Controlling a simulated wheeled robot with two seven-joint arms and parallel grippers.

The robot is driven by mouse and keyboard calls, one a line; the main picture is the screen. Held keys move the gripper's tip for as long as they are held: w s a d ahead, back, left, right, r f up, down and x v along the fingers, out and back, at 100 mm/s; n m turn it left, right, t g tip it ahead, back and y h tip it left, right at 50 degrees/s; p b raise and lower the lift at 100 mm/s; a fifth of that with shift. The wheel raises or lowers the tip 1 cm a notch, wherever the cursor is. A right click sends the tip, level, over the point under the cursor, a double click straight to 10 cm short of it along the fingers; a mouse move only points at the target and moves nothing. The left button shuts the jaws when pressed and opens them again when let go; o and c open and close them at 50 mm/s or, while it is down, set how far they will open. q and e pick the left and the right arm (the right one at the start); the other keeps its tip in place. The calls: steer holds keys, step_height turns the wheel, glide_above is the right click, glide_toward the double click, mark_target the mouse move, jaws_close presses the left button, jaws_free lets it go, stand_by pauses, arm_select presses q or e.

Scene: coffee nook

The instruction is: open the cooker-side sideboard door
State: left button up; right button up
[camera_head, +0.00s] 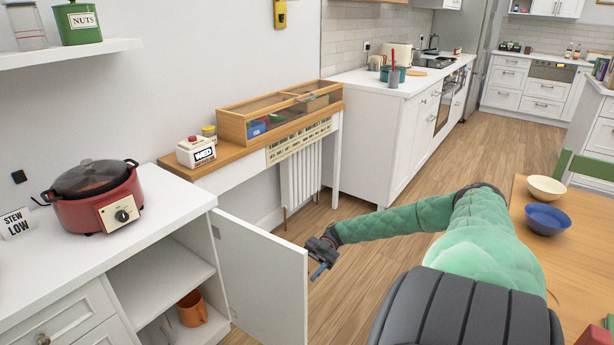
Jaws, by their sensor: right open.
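The white sideboard door (262,276) stands swung well out from its cabinet. The sideboard (110,262) is at the left, with a red slow cooker (97,193) on its top. Behind the door the cabinet shows a shelf (158,276) and an orange mug (192,309) at the bottom. My right gripper (318,268) is open and empty, just beyond the door's free edge at the right. I cannot tell whether it touches the door. The outer face of the door and any handle on it are hidden. My left gripper is not in view.
A narrow wooden-topped console (222,160) with a display box stands behind, above a radiator (301,178). A wooden table (585,262) with two bowls is at the right. Wooden floor (362,268) lies open between the door and the table.

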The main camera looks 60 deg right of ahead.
steer(key=d+b, duration=0.1)
steer(key=d, duration=0.6)
steer(key=shift+d, duration=0.15)
stand_by(0.3)
